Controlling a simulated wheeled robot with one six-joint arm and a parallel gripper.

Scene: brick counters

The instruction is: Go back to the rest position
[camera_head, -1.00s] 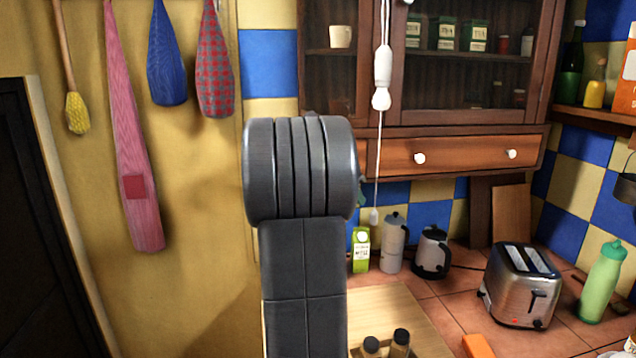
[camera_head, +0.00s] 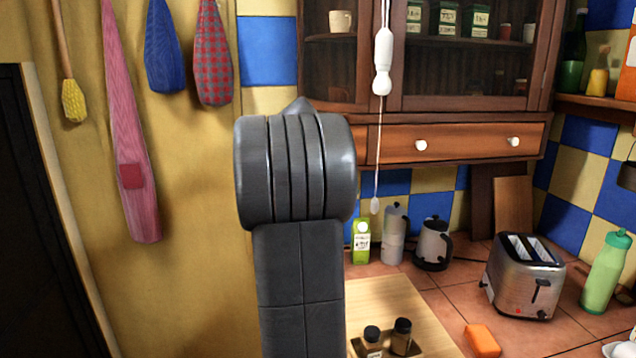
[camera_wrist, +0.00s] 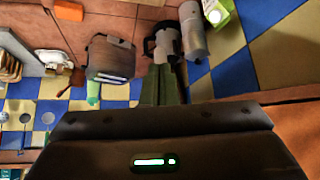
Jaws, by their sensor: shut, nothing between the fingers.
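My gripper (camera_wrist: 163,86) shows in the wrist view as two narrow dark green fingers, close together and shut, with no object between them. They point toward the kettle (camera_wrist: 163,42) and the grey flask (camera_wrist: 193,32), apart from both as far as I can tell. In the head view my arm's grey links rise in the middle of the picture, and my gripper is hidden behind them. The kettle (camera_head: 433,243) and the flask (camera_head: 395,235) stand upright at the back of the tiled counter (camera_head: 445,290).
A toaster (camera_head: 523,275), a green bottle (camera_head: 605,272), an orange block (camera_head: 482,340) and a juice carton (camera_head: 361,241) stand on the counter. Two dark jars (camera_head: 402,337) are at the wooden board (camera_head: 385,300). A cabinet (camera_head: 470,137) and a hanging lamp (camera_head: 382,65) are above.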

